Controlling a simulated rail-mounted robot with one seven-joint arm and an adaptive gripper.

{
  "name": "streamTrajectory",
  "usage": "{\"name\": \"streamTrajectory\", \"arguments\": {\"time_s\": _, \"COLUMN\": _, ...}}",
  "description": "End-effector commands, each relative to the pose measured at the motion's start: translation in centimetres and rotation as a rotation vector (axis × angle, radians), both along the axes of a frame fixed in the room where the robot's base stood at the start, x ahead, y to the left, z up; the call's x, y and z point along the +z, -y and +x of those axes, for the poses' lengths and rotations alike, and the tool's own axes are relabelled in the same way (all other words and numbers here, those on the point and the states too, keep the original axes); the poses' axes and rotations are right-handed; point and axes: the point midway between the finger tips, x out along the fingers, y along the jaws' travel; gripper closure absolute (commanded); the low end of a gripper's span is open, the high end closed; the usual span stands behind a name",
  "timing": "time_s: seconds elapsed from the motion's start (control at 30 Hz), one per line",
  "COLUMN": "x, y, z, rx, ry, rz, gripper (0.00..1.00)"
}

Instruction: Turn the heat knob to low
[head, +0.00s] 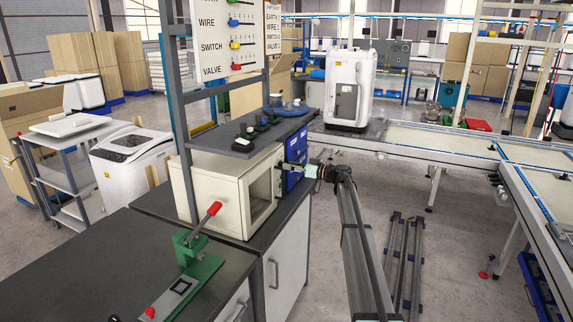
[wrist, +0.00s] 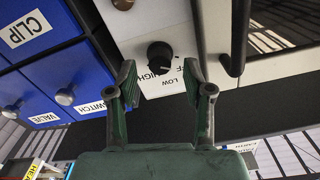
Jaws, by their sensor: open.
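The black heat knob (wrist: 160,56) sits on the white front panel of the box, beside a label (wrist: 165,75) reading LOW, HIGH and a partly hidden word. The label appears upside down in the wrist view. My gripper (wrist: 159,75) is open, with one green fingertip to each side of the knob in the picture. Gaps show between knob and fingers, and I cannot tell how far ahead the knob is. In the head view my gripper (head: 286,168) is at the front of the white box (head: 215,205); the knob is not discernible there.
Blue drawers (head: 296,146) stand right beside the box; they also show at left in the wrist view (wrist: 35,75), with silver knobs. A dark door handle (wrist: 236,40) is close at right. A green lever press (head: 190,250) stands on the dark bench. A conveyor lies right.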

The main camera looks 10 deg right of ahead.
Motion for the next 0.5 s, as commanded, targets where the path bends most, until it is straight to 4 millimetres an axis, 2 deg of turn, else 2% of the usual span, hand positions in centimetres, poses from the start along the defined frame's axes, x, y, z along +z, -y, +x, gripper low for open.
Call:
{"name": "streamTrajectory", "arguments": {"time_s": 0.2, "x": 0.0, "y": -1.5, "z": 1.0, "rx": 0.0, "ry": 0.0, "rz": 0.0, "gripper": 0.49}}
{"name": "streamTrajectory", "arguments": {"time_s": 0.5, "x": 0.0, "y": -1.7, "z": 1.1, "rx": 0.0, "ry": 0.0, "rz": 0.0, "gripper": 0.49}}
